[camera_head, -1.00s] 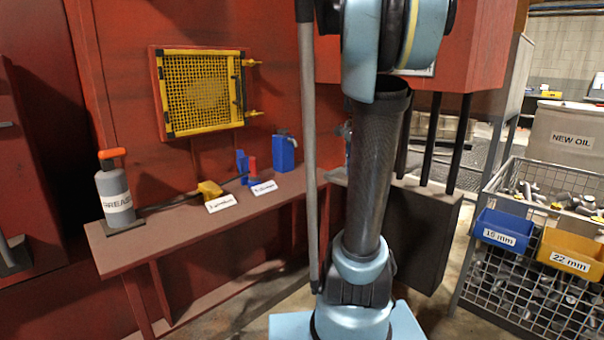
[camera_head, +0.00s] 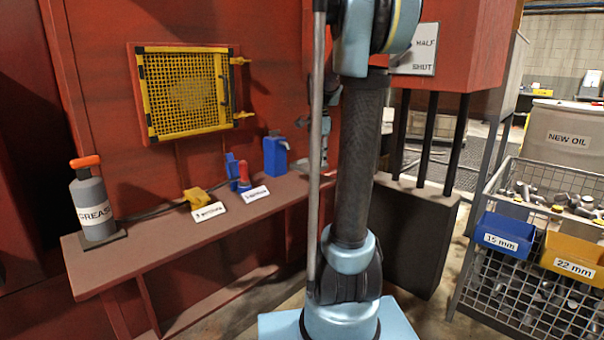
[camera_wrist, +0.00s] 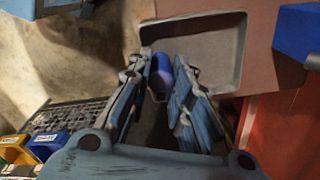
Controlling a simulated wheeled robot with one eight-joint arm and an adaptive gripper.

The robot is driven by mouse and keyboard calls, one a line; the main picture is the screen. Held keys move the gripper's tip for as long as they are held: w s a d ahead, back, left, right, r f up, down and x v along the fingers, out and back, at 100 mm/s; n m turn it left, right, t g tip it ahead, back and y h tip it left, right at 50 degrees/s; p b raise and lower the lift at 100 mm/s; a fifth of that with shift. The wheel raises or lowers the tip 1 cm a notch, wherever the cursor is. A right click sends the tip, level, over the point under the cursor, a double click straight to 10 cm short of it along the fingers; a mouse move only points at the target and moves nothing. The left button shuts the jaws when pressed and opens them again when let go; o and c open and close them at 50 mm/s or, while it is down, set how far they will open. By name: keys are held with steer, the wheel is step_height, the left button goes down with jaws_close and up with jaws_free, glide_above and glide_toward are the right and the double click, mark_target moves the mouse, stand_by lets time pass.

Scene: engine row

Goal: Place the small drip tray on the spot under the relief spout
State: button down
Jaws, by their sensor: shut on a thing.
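In the wrist view, the small drip tray (camera_wrist: 215,50) is a shallow grey-brown tray with a paler rim, lying beyond my fingertips. My gripper (camera_wrist: 161,80) is shut on a blue-purple grip (camera_wrist: 162,70) at the tray's near edge. In the head view, my gripper end is partly hidden behind my arm, near the right end of the shelf (camera_head: 155,245). I cannot tell whether the tray touches the surface beneath it. I cannot make out the relief spout or the marked spot.
A grease can (camera_head: 93,205), a yellow item (camera_head: 196,197) and blue containers (camera_head: 276,157) stand on the shelf. A yellow mesh hatch (camera_head: 190,90) is above. A wire cage (camera_head: 520,275) with a blue bin (camera_head: 503,233) and yellow bin (camera_head: 573,253) stands right.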

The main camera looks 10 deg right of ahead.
glide_above(302, 165)
steer(key=shift+s+d, duration=0.1)
steer(key=shift+s, duration=0.3)
step_height(302, 165, down, 2)
steer(key=shift+s+d+f, duration=0.1)
steer(key=shift+f, duration=0.15)
steer(key=shift+w+f, duration=0.2)
steer(key=shift+f, duration=2.1)
steer(key=c, duration=1.4)
jaws_free()
steer(key=shift+c, duration=0.2)
steer(key=shift+r, duration=0.15)
